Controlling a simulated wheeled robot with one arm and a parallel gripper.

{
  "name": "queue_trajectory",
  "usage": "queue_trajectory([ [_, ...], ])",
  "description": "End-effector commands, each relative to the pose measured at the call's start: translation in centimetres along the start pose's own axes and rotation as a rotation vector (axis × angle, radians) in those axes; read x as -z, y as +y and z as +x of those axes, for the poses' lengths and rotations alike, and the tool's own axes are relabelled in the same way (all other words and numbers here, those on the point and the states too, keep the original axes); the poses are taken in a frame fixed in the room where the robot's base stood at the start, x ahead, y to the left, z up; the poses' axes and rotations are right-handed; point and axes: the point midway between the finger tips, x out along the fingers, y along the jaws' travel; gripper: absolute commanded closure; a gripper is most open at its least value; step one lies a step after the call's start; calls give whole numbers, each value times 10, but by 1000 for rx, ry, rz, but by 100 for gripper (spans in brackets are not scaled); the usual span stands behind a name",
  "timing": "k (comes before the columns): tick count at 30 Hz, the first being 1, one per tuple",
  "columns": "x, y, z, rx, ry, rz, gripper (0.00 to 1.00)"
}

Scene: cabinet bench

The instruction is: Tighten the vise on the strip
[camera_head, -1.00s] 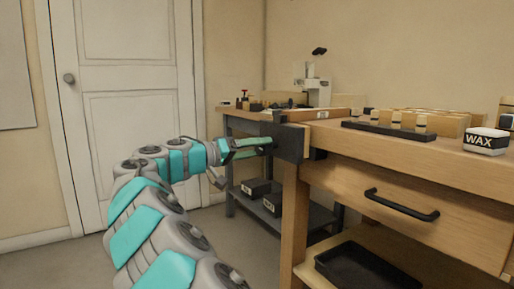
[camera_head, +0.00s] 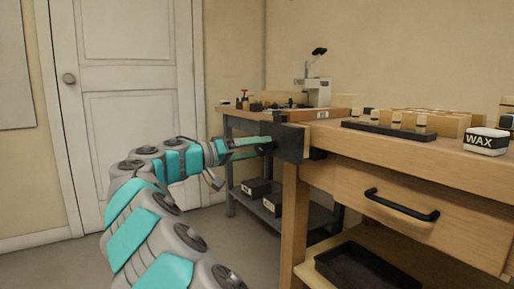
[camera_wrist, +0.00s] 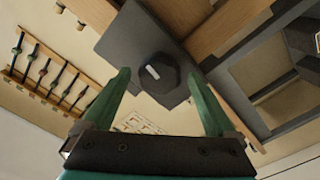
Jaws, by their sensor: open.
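The vise (camera_head: 289,143) is a dark block on the left end of the wooden bench. In the wrist view its dark front plate (camera_wrist: 118,42) carries a round black knob (camera_wrist: 160,76) with a pale mark. My gripper (camera_head: 262,146) reaches the vise front from the left. In the wrist view my gripper (camera_wrist: 158,77) is open, its two green fingers to either side of the knob. The fingertips look apart from the knob, but I cannot tell the depth between them. I cannot make out the strip in either view.
A tub marked WAX (camera_head: 487,141) and a dark rack (camera_head: 388,133) of wooden blocks stand on the bench top. A drawer handle (camera_head: 401,205) sticks out in front. A black tray (camera_head: 365,268) lies below. A second bench (camera_head: 238,113) stands behind.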

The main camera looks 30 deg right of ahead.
Motion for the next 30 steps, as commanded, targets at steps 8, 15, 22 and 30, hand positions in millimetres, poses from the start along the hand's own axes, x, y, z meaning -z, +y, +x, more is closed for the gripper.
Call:
queue_trajectory([
  [8,1,0,-21,2,4,1,8],
  [15,1,0,-39,0,2,1,8],
  [22,1,0,-55,3,3,0,8],
  [30,0,0,-63,0,1,0,8],
])
